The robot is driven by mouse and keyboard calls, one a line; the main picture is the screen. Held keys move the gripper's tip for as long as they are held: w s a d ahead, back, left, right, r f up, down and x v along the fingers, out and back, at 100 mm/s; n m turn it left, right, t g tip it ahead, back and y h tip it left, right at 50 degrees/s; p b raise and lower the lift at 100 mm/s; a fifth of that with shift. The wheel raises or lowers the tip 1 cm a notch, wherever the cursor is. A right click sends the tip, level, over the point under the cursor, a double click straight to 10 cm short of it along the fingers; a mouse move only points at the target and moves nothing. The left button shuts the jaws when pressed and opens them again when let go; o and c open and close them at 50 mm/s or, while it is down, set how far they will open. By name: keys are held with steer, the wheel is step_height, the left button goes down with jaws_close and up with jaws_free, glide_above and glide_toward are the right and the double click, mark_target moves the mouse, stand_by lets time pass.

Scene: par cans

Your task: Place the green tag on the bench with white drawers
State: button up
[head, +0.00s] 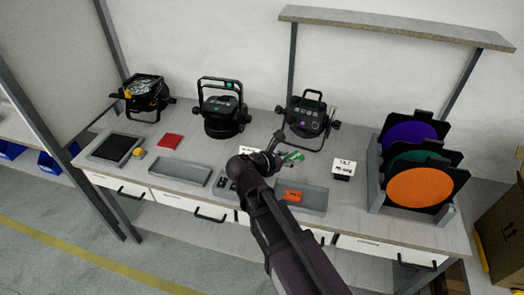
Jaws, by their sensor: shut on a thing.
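The bench with white drawers (262,125) runs across the middle of the head view, with several white drawer fronts along its near side. The green tag (294,157) shows at the end of my arm, above the bench near its middle. My gripper (286,157) is small and dark here and is shut on the green tag. Part of the tag is hidden by the fingers. I cannot tell how high it is above the bench top.
Black stage lamps (222,113) stand along the back. A grey tray (314,199) holds an orange tag (292,195); another tray (180,173) looks empty. A red tag (171,141) lies at left. A rack of coloured filters (420,187) stands at right, beside a white labelled block (344,170).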

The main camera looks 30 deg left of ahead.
steer(key=w+a+f+m+h+b, duration=0.1)
steer(key=w+f+b, duration=0.3)
steer(key=w, duration=0.4)
steer(key=w+a+f+m+g+h+b, duration=0.1)
steer(key=w+a+f+b, duration=0.2)
steer(key=w, duration=0.6)
steer(key=shift+a+f+b, duration=0.4)
steer(key=shift+f+b, duration=0.85)
steer(key=shift+f, duration=0.05)
steer(key=shift+f, duration=0.1)
step_height(320, 180, down, 6)
steer(key=b, duration=0.6)
steer(key=shift+f, duration=0.1)
steer(key=shift+f+b, duration=1.8)
steer(key=shift+b, duration=0.2)
steer(key=shift+f, duration=0.15)
steer(key=o, duration=0.9)
steer(key=shift+o, duration=0.2)
